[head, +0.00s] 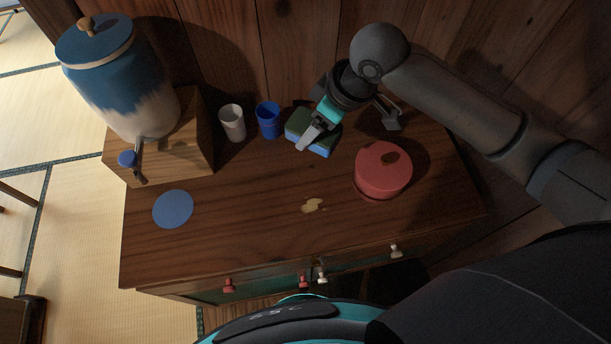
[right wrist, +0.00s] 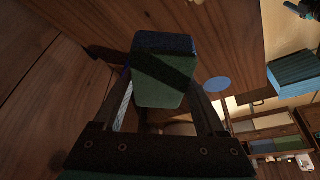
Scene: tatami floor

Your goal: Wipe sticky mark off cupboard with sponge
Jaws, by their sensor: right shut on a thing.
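The cupboard (head: 240,220) has a dark wooden top. The sponge, green on top and blue below (head: 318,151), is at the back of the top, behind the mark. My right gripper (head: 311,135) is shut on the sponge from above. In the right wrist view the sponge (right wrist: 163,85) sits between the two fingers. I cannot tell whether the sponge touches the cupboard top. My left gripper is in neither view.
A red round container (head: 383,172) stands right of the mark. A white cup (head: 232,124) and a blue cup (head: 268,120) stand left of the sponge. A blue-and-white dispenser (head: 125,85) stands on a wooden block (head: 190,145). A blue disc (head: 173,209) lies front left.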

